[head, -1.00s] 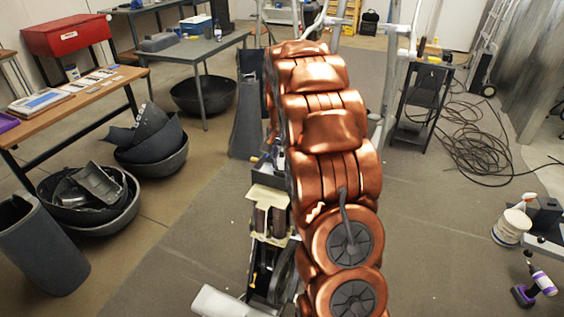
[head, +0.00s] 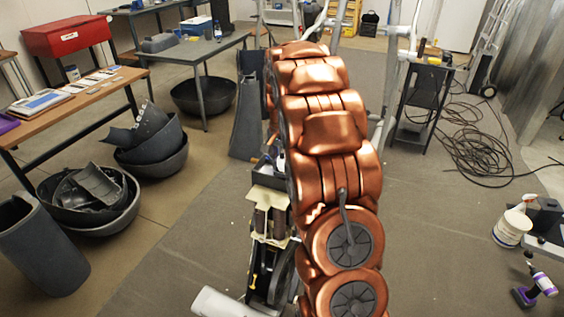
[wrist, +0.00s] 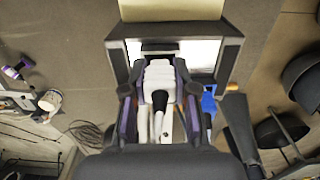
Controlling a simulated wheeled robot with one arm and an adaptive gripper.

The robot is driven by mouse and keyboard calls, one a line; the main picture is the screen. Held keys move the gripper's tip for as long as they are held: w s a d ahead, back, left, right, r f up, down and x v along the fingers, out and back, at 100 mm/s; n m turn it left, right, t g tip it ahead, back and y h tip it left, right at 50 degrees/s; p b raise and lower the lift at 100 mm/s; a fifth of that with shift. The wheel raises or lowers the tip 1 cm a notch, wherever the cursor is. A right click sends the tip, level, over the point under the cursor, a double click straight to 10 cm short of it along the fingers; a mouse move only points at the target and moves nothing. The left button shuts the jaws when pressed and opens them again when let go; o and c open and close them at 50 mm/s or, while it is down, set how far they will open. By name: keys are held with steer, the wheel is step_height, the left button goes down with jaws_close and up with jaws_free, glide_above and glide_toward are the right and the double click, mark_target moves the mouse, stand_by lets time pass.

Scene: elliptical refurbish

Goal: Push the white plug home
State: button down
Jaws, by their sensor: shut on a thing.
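In the wrist view, a white ribbed plug (wrist: 159,72) sits between the two dark, purple-edged fingers of my gripper (wrist: 160,90). The gripper is shut on it. A black piece (wrist: 160,99) shows at the plug's near end. The plug's far end is close to a dark part inside a dark rectangular frame (wrist: 231,50). I cannot tell how deep the plug sits, or whether it touches there. In the head view, my copper arm hides most of the elliptical machine (head: 268,200), and I cannot make out the plug or gripper there.
Black bowls (head: 152,145) and a grey bin (head: 40,245) stand on the left floor by a wooden workbench (head: 75,100). Loose black cable (head: 480,150) lies on the right. A white bucket (head: 511,226) and a purple drill (head: 535,285) are at lower right. Carpet between is clear.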

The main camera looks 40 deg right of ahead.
steer(key=shift+f, duration=0.4)
stand_by(0.4)
steer(key=c, duration=0.8)
jaws_free()
steer(key=shift+r, duration=0.1)
step_height(320, 180, up, 12)
steer(key=shift+f, duration=0.1)
steer(key=shift+a, duration=0.1)
stand_by(0.3)
